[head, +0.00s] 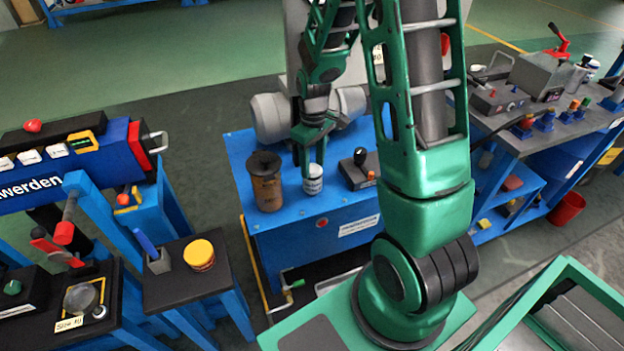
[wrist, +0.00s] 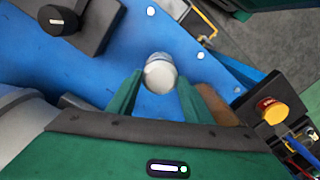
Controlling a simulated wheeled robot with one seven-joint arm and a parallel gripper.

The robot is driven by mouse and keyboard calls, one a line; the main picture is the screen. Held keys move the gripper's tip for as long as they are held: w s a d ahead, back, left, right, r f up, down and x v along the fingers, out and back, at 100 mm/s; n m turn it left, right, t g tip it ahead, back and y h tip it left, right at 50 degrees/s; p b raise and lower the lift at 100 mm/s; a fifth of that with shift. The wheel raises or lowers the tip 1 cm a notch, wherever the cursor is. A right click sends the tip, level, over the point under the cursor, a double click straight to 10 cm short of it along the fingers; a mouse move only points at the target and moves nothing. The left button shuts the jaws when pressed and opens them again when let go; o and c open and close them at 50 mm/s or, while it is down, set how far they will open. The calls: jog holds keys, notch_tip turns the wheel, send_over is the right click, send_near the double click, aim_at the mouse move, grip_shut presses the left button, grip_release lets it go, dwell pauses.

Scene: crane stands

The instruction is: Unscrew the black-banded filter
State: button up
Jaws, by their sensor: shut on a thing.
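A small white canister filter (head: 313,181) with a dark band stands upright on the blue bench (head: 345,210). In the wrist view its pale round top (wrist: 160,75) sits between the tips of my two green fingers. My gripper (head: 309,172) reaches down from above and is shut on this filter. The lettering on the band is too small to read, and the filter's base is partly hidden by a finger. A larger brown canister (head: 267,190) with a black top stands to the left, close to my gripper but apart from it.
A black block with a knob (head: 358,171) stands right of the filter. Grey motor-like cylinders (head: 271,117) are behind. A yellow-lidded tin (head: 199,254) sits on a small black stand (head: 180,290) at front left. A tool bench (head: 590,118) stands at right. Bare blue surface lies around the filter.

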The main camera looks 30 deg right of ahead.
jog(key=shift+r, duration=0.1)
jog(key=n, duration=0.2)
jog(key=shift+n, duration=0.3)
jog(key=shift+c, duration=0.6)
jog(key=shift+n, duration=0.5)
grip_shut()
jog(key=shift+n, duration=0.7)
jog(key=n, duration=0.3)
jog(key=shift+n, duration=1.1)
